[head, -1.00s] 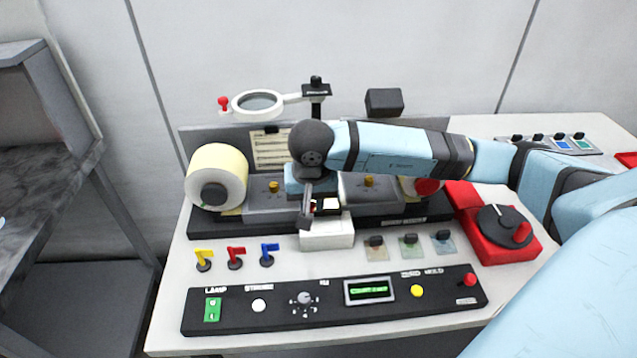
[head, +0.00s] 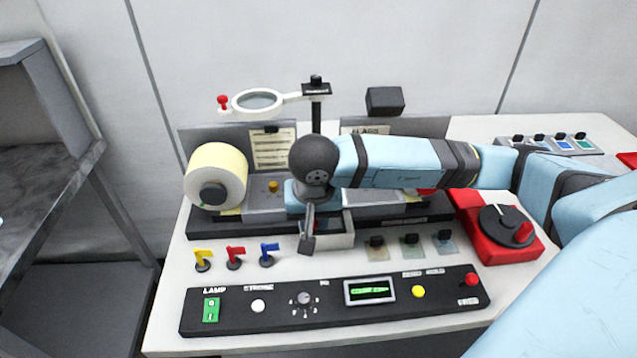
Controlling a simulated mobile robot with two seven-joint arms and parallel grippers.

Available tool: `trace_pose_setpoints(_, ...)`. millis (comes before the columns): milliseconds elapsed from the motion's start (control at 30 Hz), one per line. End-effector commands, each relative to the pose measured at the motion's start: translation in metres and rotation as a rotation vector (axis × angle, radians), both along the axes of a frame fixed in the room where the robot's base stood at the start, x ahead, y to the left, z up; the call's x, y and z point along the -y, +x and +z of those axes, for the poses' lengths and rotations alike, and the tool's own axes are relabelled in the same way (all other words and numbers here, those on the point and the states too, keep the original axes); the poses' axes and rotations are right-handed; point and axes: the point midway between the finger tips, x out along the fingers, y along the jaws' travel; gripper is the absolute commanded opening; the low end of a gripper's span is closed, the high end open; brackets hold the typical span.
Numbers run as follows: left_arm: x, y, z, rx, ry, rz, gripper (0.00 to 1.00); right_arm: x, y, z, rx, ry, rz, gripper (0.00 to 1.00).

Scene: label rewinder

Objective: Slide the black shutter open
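I cannot tell a separate black shutter from the dark parts beside the gripper. My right wrist and forearm hide the machine just behind the box. My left gripper is out of view.
A cream label roll (head: 217,172) stands left. A magnifier (head: 257,102) hangs above. A control panel (head: 330,305) lies in front, a red crank unit (head: 500,230) at right.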

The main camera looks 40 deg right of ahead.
Motion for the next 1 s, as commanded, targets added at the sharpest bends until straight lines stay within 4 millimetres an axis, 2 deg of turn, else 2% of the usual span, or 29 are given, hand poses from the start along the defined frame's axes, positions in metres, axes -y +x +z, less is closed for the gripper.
trace_pose_setpoints(33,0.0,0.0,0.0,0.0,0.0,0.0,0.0,0.0,0.0,0.0,0.0,0.0,-0.001,0.38)
trace_pose_setpoints(67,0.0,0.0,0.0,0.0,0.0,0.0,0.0,0.0,0.001,0.0,0.0,0.0,-0.001,0.45)
trace_pose_setpoints(100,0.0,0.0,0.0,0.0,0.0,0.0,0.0,0.0,0.001,0.0,0.0,0.0,-0.001,0.47)
trace_pose_setpoints(367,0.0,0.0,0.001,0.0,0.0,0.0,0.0,0.001,0.001,0.001,0.001,0.0,-0.001,0.47)
trace_pose_setpoints(1000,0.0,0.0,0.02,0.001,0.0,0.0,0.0,0.001,0.001,0.052,0.001,0.0,-0.001,0.47)
